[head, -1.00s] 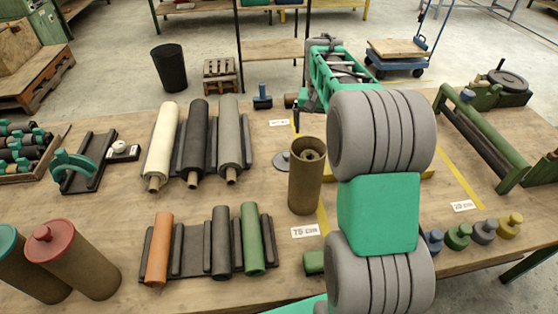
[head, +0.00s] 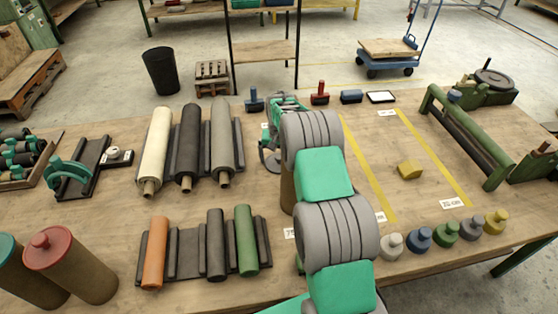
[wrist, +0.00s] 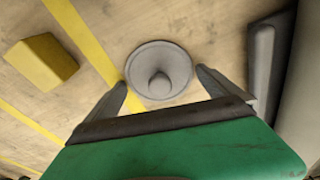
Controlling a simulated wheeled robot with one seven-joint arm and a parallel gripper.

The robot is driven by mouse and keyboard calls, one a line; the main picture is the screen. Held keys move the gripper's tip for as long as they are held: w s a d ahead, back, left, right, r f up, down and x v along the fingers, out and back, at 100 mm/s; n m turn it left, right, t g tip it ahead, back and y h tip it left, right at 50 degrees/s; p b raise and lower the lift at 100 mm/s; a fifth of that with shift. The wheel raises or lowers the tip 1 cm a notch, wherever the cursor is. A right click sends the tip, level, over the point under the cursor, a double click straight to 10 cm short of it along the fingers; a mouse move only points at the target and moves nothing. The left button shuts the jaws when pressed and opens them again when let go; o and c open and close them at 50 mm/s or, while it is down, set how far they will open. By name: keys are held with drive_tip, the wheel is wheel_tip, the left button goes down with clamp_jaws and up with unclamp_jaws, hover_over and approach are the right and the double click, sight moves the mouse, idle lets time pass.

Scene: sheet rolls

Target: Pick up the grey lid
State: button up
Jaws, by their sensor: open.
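The grey lid (wrist: 158,72) is a round disc with a central knob, lying on the wooden table in the wrist view. My gripper (wrist: 162,84) is open. Its two fingers reach to either side of the lid's near part, and I see a small gap to the right finger; whether the left finger touches is unclear. In the head view my gripper (head: 270,155) is over the table beside the grey roll, and my arm hides most of the lid's surroundings.
A brown upright tube (head: 287,190) is mostly hidden behind my arm. A rack with cream, black and grey rolls (head: 225,140) stands to the left. A yellow block (head: 410,170) lies between yellow tape lines, also in the wrist view (wrist: 42,62). Several coloured knobbed pieces (head: 445,232) line the front right.

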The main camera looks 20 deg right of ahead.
drive_tip(key=shift+c, duration=0.3)
drive_tip(key=c, duration=0.9)
drive_tip(key=shift+c, duration=0.2)
drive_tip(key=shift+r, duration=0.15)
